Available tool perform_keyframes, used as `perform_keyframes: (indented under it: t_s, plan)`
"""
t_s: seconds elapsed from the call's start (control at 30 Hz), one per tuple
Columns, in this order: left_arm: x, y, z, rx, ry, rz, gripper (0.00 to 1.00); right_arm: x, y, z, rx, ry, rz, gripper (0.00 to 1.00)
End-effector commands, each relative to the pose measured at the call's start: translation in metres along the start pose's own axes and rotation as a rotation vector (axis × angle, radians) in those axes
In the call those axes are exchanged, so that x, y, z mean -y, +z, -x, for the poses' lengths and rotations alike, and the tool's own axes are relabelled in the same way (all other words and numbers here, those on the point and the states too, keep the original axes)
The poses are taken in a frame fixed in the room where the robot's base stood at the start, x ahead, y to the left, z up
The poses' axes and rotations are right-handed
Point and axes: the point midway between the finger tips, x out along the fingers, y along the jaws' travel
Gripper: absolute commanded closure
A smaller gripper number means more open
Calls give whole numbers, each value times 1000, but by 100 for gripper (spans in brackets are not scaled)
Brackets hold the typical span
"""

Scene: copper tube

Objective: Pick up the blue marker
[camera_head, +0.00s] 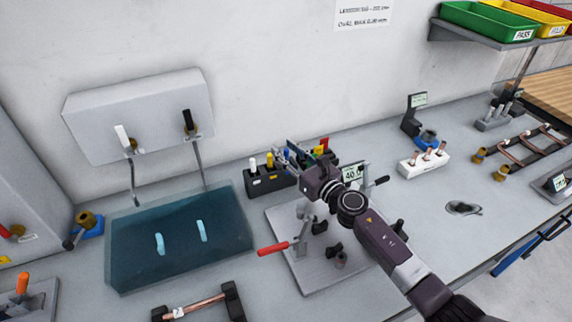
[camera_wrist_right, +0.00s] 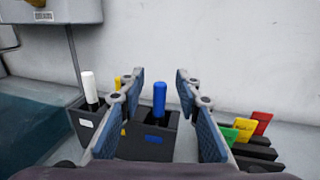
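The blue marker (camera_wrist_right: 159,98) stands upright in a black holder (camera_wrist_right: 153,140) in the right wrist view. My right gripper (camera_wrist_right: 160,82) is open, with one blue-padded finger on each side of the marker in the picture. Gaps show between the marker and both fingers, and I cannot tell how far ahead of the fingertips it stands. In the head view my right gripper (camera_head: 291,153) is over the right end of the holder and hides most of the blue marker there. My left gripper is not in view.
A white marker (camera_head: 252,163) and a yellow marker (camera_head: 269,159) stand left of the gripper. Red, yellow and green cards (camera_wrist_right: 247,128) stand close to its right. A blue-green tank (camera_head: 180,260) is at left.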

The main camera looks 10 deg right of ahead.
Motion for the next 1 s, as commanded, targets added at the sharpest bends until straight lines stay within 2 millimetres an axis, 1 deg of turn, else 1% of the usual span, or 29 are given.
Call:
perform_keyframes:
  t_s: [0.23,0.5,0.53,0.83,1.0]
  plan:
    - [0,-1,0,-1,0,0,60,0,0,-1,0,0,1,69]
    - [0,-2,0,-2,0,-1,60,0,0,-1,0,0,0,99]
    - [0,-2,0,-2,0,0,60,0,0,-1,0,0,1,100]
    - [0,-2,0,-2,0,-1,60,0,1,-1,0,0,1,100]
    - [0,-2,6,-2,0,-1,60,1,10,-1,1,1,4,100]
